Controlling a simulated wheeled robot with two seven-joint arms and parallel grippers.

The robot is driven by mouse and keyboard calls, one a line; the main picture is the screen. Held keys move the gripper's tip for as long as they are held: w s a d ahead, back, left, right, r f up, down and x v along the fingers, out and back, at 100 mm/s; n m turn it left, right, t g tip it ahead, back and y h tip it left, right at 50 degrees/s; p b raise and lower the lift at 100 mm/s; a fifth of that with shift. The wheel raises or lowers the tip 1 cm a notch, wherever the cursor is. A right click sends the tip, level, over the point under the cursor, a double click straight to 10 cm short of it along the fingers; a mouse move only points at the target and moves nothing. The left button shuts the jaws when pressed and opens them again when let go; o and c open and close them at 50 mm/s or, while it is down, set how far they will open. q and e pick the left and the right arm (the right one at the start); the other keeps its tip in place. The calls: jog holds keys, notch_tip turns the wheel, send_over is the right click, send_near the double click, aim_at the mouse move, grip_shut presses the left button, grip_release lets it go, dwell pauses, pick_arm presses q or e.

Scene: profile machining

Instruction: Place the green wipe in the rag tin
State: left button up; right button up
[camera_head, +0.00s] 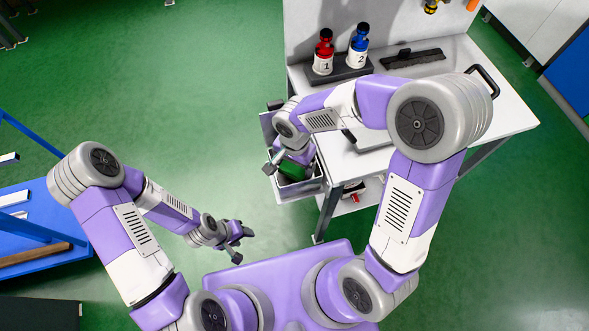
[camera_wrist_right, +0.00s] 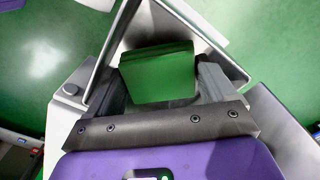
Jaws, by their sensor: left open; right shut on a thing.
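The green wipe (camera_head: 293,171) is held in my right gripper (camera_head: 283,165), at the opening of the rag tin (camera_head: 302,190) on the left side of the white cart. In the right wrist view the wipe (camera_wrist_right: 157,74) is a folded green block between the two fingers of the right gripper (camera_wrist_right: 160,82). The tin's pale walls (camera_wrist_right: 198,27) surround it there. I cannot tell whether the wipe touches the tin's bottom. My left gripper (camera_head: 240,240) is open and empty over the floor, left of the cart.
The white cart (camera_head: 505,122) carries a red bottle (camera_head: 323,55) and a blue bottle (camera_head: 358,48) in a dark holder, and a black brush (camera_head: 413,58). A blue rack (camera_head: 35,225) stands at the left. Green floor between is clear.

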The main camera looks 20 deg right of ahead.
aim_at(295, 170)
jog(key=shift+f+b, duration=0.35)
jog(key=shift+f, duration=1.2)
jog(key=shift+f+b, duration=0.2)
jog(key=shift+b, duration=0.1)
jog(key=o, duration=0.8)
jog(key=shift+r, duration=0.1)
jog(key=shift+r+p, duration=0.15)
jog(key=shift+p, duration=0.15)
notch_tip(295, 170, up, 12)
jog(key=p, duration=0.4)
